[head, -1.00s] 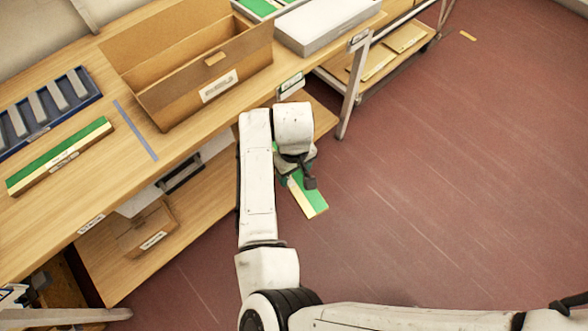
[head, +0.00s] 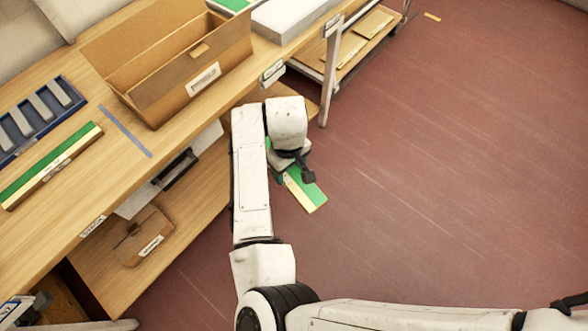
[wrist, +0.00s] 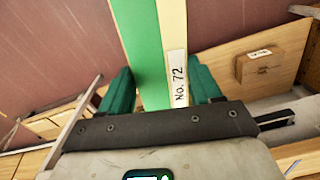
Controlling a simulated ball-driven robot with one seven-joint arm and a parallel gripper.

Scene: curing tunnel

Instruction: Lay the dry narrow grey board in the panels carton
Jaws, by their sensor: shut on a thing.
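My gripper (head: 290,172) is shut on a board with a green strip and a cream strip (head: 309,194). In the wrist view this board (wrist: 147,45) stands between the two green fingers (wrist: 160,92), with a "No. 72" label on its cream side. The held board is over the floor, in front of the bench. An open brown carton (head: 165,105) stands on the bench, up and left of my gripper; its label is too small to read. Several narrow grey boards (head: 42,107) lie in a blue tray (head: 76,99) at the left.
Another green and cream piece (head: 52,166) lies on the bench (head: 105,180) beside a blue tape line (head: 127,132). A pale grey box (head: 290,20) stands right of the carton. A small carton (head: 146,236) sits on the lower shelf. The red floor (head: 450,170) at right is clear.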

